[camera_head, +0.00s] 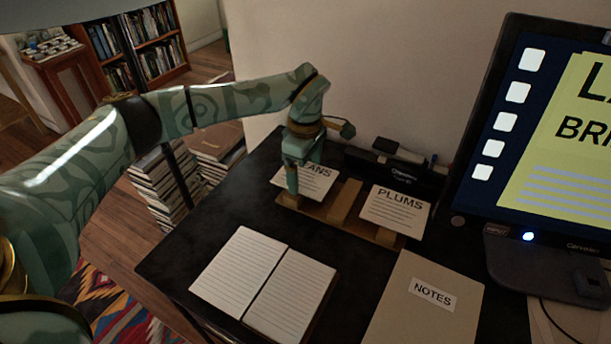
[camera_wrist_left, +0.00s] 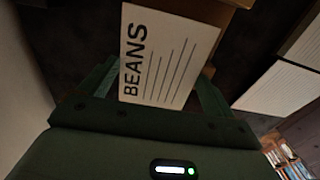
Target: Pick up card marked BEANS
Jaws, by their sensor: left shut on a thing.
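The BEANS card (camera_head: 317,184) is white with black print and stands at the left end of a wooden holder (camera_head: 340,204) on the black desk. My left gripper (camera_head: 305,176) is at this card and covers the first letter in the head view. In the left wrist view the BEANS card (camera_wrist_left: 166,58) lies between the fingers of the left gripper (camera_wrist_left: 150,85), which is shut on it. I cannot tell whether the card is clear of the holder. My right gripper is not in view.
A PLUMS card (camera_head: 394,212) stands at the holder's right end. An open notebook (camera_head: 262,285) and a NOTES folder (camera_head: 420,300) lie in front. A monitor (camera_head: 550,150) stands at right. A black organizer (camera_head: 392,173) sits behind the cards. Book stacks stand left of the desk.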

